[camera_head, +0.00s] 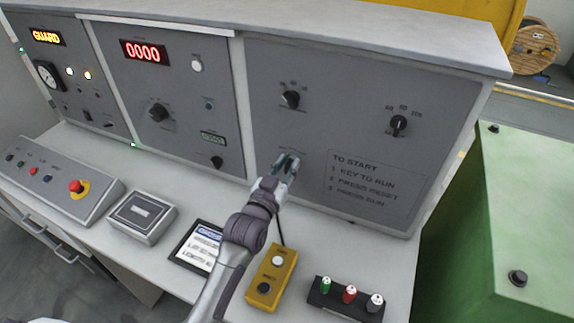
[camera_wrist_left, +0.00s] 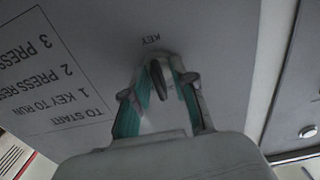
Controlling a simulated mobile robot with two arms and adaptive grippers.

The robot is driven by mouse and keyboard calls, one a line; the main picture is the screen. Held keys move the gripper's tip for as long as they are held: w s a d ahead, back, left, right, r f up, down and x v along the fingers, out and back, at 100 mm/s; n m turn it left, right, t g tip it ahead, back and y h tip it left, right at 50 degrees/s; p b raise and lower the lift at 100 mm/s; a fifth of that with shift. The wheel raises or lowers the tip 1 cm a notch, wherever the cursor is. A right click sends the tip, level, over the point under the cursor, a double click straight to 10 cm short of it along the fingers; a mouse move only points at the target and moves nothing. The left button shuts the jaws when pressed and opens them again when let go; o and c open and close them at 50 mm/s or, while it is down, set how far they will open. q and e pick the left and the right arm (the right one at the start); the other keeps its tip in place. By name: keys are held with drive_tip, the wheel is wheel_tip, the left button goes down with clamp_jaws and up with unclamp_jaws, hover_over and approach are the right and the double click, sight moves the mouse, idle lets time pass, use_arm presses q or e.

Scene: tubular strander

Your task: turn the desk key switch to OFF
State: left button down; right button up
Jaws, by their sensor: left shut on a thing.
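My left gripper (camera_head: 284,168) is at the lower middle of the right grey desk panel (camera_head: 340,125), its arm coming up from the desk's front edge. In the left wrist view, the dark key of the key switch (camera_wrist_left: 157,82) stands between the two teal-padded fingers of the gripper (camera_wrist_left: 160,84), under a small KEY label (camera_wrist_left: 151,40). The gripper is shut on the key. In the head view the gripper covers the key switch, and I cannot read its position marks. My right gripper is not in view.
A yellow button box (camera_head: 270,277) and a black block with green, red and grey knobs (camera_head: 347,297) stand on the desk below the panel. Two black rotary knobs (camera_head: 291,99) (camera_head: 398,124) sit above the gripper. A green cabinet (camera_head: 525,210) stands at the right.

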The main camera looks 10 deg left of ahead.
use_arm(q)
drive_tip(key=shift+n, duration=0.3)
drive_tip(key=shift+r+n+p, duration=0.1)
drive_tip(key=shift+n+p, duration=0.45)
drive_tip(key=shift+n, duration=0.25)
drive_tip(key=n, duration=0.2)
drive_tip(key=shift+a+n+p, duration=0.1)
drive_tip(key=shift+n+p, duration=0.2)
drive_tip(key=shift+p, duration=0.1)
drive_tip(key=shift+n+p, duration=0.4)
drive_tip(key=shift+n, duration=1.7)
drive_tip(key=c, duration=1.3)
unclamp_jaws()
